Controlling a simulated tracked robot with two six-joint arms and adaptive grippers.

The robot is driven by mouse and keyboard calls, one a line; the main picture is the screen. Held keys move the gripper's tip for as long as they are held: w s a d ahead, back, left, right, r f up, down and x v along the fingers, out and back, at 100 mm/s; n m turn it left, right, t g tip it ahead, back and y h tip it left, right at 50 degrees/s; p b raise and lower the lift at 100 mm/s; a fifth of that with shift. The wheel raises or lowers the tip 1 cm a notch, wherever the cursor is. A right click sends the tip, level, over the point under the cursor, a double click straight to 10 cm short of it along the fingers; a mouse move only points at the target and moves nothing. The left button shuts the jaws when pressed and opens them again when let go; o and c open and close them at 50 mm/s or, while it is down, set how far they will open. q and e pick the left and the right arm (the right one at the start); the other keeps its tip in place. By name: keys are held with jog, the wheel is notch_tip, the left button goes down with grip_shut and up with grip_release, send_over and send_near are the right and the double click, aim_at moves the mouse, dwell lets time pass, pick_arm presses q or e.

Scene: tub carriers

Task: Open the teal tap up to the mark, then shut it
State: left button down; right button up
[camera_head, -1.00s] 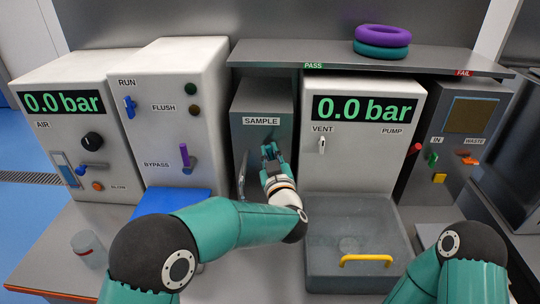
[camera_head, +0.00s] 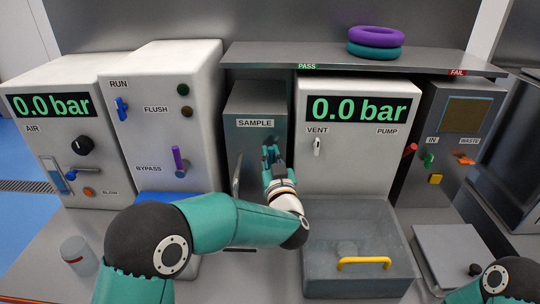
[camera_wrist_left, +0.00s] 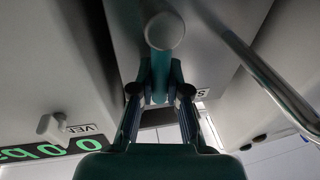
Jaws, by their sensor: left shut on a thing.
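The teal tap sits on the front of the grey SAMPLE box (camera_head: 256,100), mostly hidden behind my left gripper (camera_head: 271,154) in the head view. In the left wrist view the tap's teal lever (camera_wrist_left: 159,72) runs down from a round grey hub (camera_wrist_left: 166,31). My left gripper (camera_wrist_left: 160,82) is shut on this lever, one finger on each side. A metal spout pipe (camera_wrist_left: 268,78) runs beside it. A clear beaker (camera_head: 80,256) with a red line stands at the far left front of the bench. My right gripper is out of view; only part of my right arm shows.
A grey lid (camera_head: 445,248) with a black knob is further right. A purple ring and a teal ring (camera_head: 374,52) lie on the shelf. The VENT/PUMP panel (camera_head: 350,170) stands close by.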

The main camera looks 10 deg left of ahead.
pick_arm(q)
jog(key=c, duration=1.1)
grip_release()
jog(key=shift+c, duration=0.2)
jog(key=shift+s+d, duration=0.1)
jog(key=shift+s, duration=0.05)
jog(key=v, duration=1.1)
jog(key=shift+s, duration=0.35)
jog(key=shift+f, duration=0.2)
